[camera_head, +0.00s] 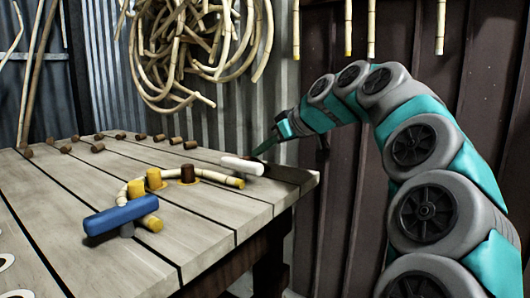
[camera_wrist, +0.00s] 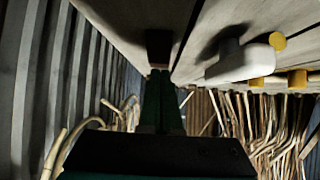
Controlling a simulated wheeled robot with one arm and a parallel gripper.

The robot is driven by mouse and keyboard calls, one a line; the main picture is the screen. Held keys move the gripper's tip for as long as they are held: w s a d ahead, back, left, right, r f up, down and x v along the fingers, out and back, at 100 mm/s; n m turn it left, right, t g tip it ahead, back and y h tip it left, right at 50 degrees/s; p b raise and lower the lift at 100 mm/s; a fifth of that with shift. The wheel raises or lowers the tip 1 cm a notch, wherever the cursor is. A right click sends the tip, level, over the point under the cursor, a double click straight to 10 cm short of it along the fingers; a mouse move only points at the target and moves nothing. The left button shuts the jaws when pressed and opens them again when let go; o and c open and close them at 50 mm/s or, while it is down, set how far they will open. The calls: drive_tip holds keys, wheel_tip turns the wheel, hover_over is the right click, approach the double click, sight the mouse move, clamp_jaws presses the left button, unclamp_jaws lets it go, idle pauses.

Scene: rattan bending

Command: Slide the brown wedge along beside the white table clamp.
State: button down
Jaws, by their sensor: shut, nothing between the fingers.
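The white table clamp (camera_head: 243,165) sits near the table's far right corner in the head view. It also shows right of centre in the wrist view (camera_wrist: 238,62). A brown block, which looks like the wedge (camera_wrist: 158,46), is on the tabletop in the wrist view, to the left of the clamp and apart from it. I cannot make out this wedge in the head view. My gripper (camera_head: 262,150) reaches over the table's far edge behind the clamp. In the wrist view its green fingers (camera_wrist: 161,76) are together and empty, their tips at or very near the wedge; contact is unclear.
A blue clamp (camera_head: 121,213) stands at the table's front. A bent rattan cane (camera_head: 215,179) lies between the clamps, beside yellow pegs (camera_head: 154,178) and a brown peg (camera_head: 188,173). Several brown pegs (camera_head: 98,147) lie farther back.

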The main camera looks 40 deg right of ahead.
drive_tip(key=s+d, duration=0.3)
drive_tip(key=s, duration=0.8)
drive_tip(key=shift+s+d, duration=0.15)
drive_tip(key=shift+s, duration=0.15)
drive_tip(key=shift+s, duration=0.1)
